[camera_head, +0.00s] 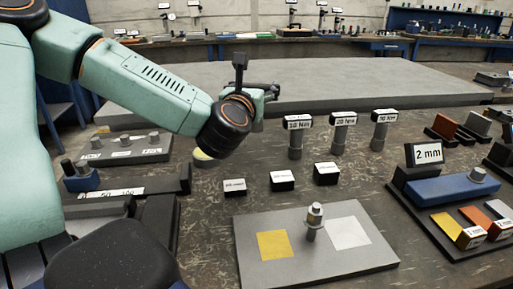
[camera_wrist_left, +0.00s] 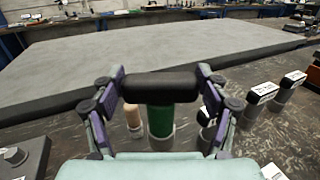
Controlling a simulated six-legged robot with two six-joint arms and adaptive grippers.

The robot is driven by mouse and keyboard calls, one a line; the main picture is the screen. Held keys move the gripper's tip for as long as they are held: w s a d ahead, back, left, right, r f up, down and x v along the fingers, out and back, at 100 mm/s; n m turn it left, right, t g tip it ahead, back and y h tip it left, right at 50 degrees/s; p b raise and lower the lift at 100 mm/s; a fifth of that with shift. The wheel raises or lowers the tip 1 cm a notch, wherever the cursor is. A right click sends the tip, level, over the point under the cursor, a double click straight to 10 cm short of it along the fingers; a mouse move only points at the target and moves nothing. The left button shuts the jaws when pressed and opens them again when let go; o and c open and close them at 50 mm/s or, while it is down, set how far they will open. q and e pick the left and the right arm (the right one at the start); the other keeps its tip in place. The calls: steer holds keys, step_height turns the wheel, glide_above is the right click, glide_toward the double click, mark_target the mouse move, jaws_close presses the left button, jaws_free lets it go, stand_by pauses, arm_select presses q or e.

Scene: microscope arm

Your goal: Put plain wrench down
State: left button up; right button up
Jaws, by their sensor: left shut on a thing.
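My left gripper (camera_head: 264,92) is at the end of the arm from the left, in the air over the back part of the workbench in the head view. In the left wrist view its fingers (camera_wrist_left: 160,86) are shut on the two ends of a black, unlabelled bar, the plain wrench (camera_wrist_left: 160,92), held level across them. A green cylinder (camera_wrist_left: 160,120) shows directly below the bar; I cannot tell whether it belongs to the wrench. A beige peg (camera_wrist_left: 132,115) stands left of it. In the head view the wrench is mostly hidden. My right gripper is not in view.
Labelled T-shaped wrenches (camera_head: 339,132) stand right of the gripper, with small black labelled blocks (camera_head: 282,181) in front. A grey plate (camera_head: 375,263) with yellow and white squares carries an upright bolt. A blue block (camera_head: 430,190) sits at right. A long grey slab (camera_head: 345,78) lies behind.

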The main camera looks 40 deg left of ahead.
mark_target(253, 126)
arm_select(q)
steer(key=f, duration=0.1)
steer(key=f+b, duration=0.1)
steer(key=f, duration=0.3)
steer(key=shift+w+a+f+b, duration=0.1)
steer(key=shift+a+f+b, duration=0.05)
steer(key=shift+a+b, duration=0.15)
steer(key=shift+d+f, duration=0.15)
steer(key=shift+d, duration=0.25)
steer(key=f+b, duration=0.1)
steer(key=f, duration=0.1)
steer(key=f+b, duration=0.1)
steer(key=shift+a+f, duration=0.35)
steer(key=shift+f, duration=0.15)
steer(key=shift+d, duration=0.2)
steer(key=shift+r, duration=0.25)
steer(key=shift+a+f, duration=0.15)
steer(key=shift+f, duration=0.05)
steer(key=o, duration=1.7)
